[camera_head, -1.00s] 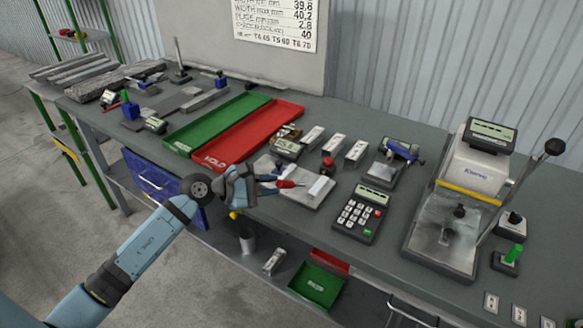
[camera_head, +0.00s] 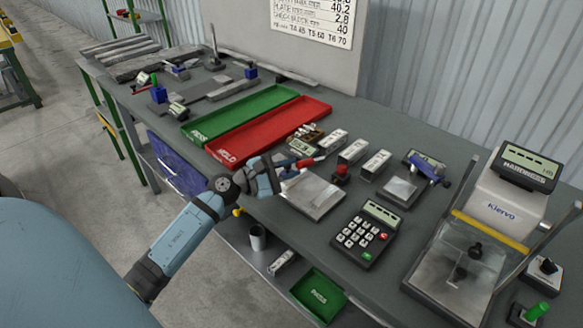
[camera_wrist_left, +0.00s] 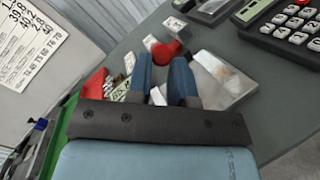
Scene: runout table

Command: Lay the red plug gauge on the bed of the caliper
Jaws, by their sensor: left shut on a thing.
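My left gripper (camera_head: 277,172) is shut on the red plug gauge (camera_head: 307,162), whose red body sticks out to the right past the fingertips. It is above the rear edge of a pale metal plate (camera_head: 313,197). In the left wrist view the two blue fingers (camera_wrist_left: 162,78) show, with a red part (camera_wrist_left: 165,50) just beyond them; I cannot tell whether it is the gauge. What looks like the caliper, a blue-handled device (camera_head: 430,170) with a display and flat grey bed (camera_head: 398,190), stands farther right. The bed looks empty. My right gripper is out of view.
A red-topped stand (camera_head: 340,174) and several white blocks (camera_head: 353,151) lie between gripper and caliper. A calculator (camera_head: 363,235) stands in front, a large press-like instrument (camera_head: 480,235) at right. Red (camera_head: 265,135) and green (camera_head: 240,115) trays lie behind left.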

